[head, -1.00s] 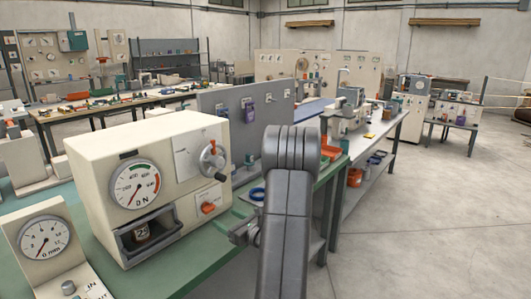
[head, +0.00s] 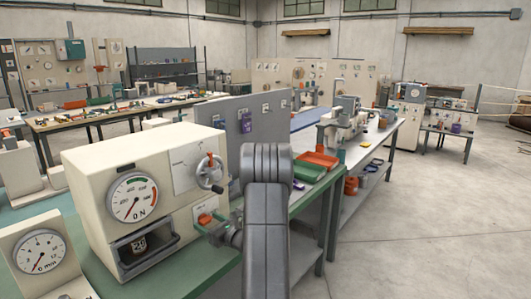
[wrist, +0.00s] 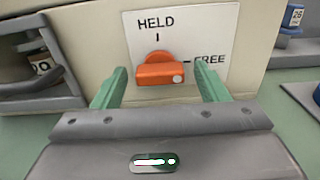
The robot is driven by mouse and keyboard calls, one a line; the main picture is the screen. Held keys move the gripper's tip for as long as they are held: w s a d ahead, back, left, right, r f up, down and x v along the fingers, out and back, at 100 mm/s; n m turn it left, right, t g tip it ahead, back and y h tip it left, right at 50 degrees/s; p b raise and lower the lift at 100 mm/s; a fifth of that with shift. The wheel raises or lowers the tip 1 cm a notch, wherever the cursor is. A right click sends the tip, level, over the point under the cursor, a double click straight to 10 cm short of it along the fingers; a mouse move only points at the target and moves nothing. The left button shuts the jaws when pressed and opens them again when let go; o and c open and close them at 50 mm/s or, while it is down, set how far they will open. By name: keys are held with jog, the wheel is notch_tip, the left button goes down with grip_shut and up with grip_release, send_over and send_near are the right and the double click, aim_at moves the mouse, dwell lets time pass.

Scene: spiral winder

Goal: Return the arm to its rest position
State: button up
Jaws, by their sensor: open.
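My gripper (wrist: 158,88) is open in the wrist view, its green fingers on either side of an orange knob (wrist: 160,72). The knob is apart from both fingers as far as I can see. Its bar lies level, with the white dot at the FREE mark; HELD is printed above. In the head view my gripper (head: 222,236) is low beside the cream machine (head: 90,165), close to the orange knob (head: 205,219) on its front. My grey arm crosses the middle of the head view and hides part of the bench.
The machine carries a dial gauge (head: 132,197) and a crank (head: 210,174). A smaller gauge (head: 40,252) stands at the left. A grey panel (head: 222,128) rises behind the machine. Red and green trays (head: 308,172) lie behind the arm. Open floor (head: 420,230) is at the right.

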jog(key=b+v, duration=0.2)
jog(key=v, duration=1.2)
jog(key=p+x, duration=0.2)
jog(key=x, duration=1.1)
jog(key=shift+w+a, duration=0.2)
jog(key=shift+a, duration=0.15)
jog(key=shift+w+a, duration=0.15)
jog(key=shift+w, duration=0.05)
jog(key=n, duration=0.2)
jog(key=shift+n+p, duration=0.3)
jog(key=shift+p, duration=0.05)
jog(key=n+p, duration=0.2)
jog(key=n, duration=0.3)
jog(key=shift+r+p, duration=0.15)
jog(key=shift+p, duration=0.15)
jog(key=n+p, duration=0.6)
jog(key=p, duration=0.2)
jog(key=shift+s+n, duration=0.1)
jog(key=shift+n, duration=0.3)
jog(key=shift+d, duration=0.25)
jog(key=shift+s+d+f+b, duration=0.3)
jog(key=shift+s+d, duration=0.05)
jog(key=shift+d, duration=0.05)
jog(key=shift+s+d+r, duration=0.15)
jog(key=shift+s+d, duration=0.25)
jog(key=shift+d, duration=0.05)
